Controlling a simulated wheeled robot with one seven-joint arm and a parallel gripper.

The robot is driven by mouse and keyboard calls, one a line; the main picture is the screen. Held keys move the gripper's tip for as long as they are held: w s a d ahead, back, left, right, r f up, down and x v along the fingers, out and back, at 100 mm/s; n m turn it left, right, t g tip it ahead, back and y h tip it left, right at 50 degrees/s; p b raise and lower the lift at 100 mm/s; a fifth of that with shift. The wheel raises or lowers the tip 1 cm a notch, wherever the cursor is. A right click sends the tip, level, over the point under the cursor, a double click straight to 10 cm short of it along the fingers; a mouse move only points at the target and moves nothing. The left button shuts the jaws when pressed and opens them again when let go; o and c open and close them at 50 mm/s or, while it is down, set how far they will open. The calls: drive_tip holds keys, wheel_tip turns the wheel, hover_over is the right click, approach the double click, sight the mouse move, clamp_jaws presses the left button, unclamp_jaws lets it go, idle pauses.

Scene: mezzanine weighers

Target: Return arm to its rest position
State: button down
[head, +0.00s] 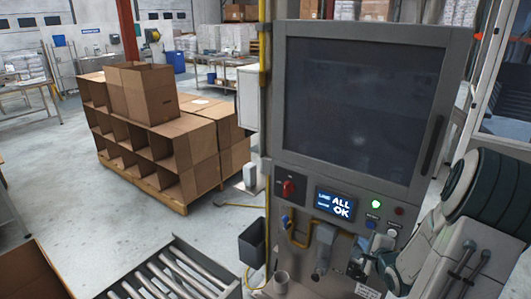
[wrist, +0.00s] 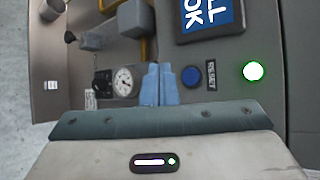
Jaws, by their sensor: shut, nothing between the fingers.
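My gripper (wrist: 158,72) shows in the wrist view with its two light-blue fingers pressed together and nothing between them. In the head view my gripper (head: 363,243) is at the lower right, in front of the lower part of a grey control cabinet (head: 272,120). My arm reaches in from the right edge, bent. In the wrist view the fingers point at the panel between a round gauge (wrist: 124,81) and a blue button (wrist: 191,76). I cannot tell whether they touch the panel.
The cabinet's display (head: 334,205) reads "ALL OK", and a green light (head: 376,204) beside it is lit. A red rotary switch (head: 288,187) sits to its left. A roller conveyor (head: 170,272) and a dark bin (head: 252,243) stand at lower left. Cardboard boxes (head: 200,150) stand behind; open floor surrounds them.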

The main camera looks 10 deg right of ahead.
drive_tip(key=s+a+r+n+g+h+b, duration=0.15)
drive_tip(key=a+r+n+g, duration=0.45)
drive_tip(key=a+n, duration=0.6)
drive_tip(key=s+a+r+n+g+y+b, duration=0.1)
drive_tip(key=s+a+r+n+y, duration=0.1)
drive_tip(key=s+a+n, duration=0.3)
drive_tip(key=s+a+r+n+g+y+b, duration=0.1)
drive_tip(key=s+a+r+n+g, duration=0.1)
drive_tip(key=s+a+n, duration=0.4)
drive_tip(key=s+a+r, duration=0.1)
drive_tip(key=s+a, duration=0.4)
drive_tip(key=a, duration=0.1)
drive_tip(key=shift+n+y+b, duration=0.3)
drive_tip(key=shift+y, duration=0.05)
idle(0.5)
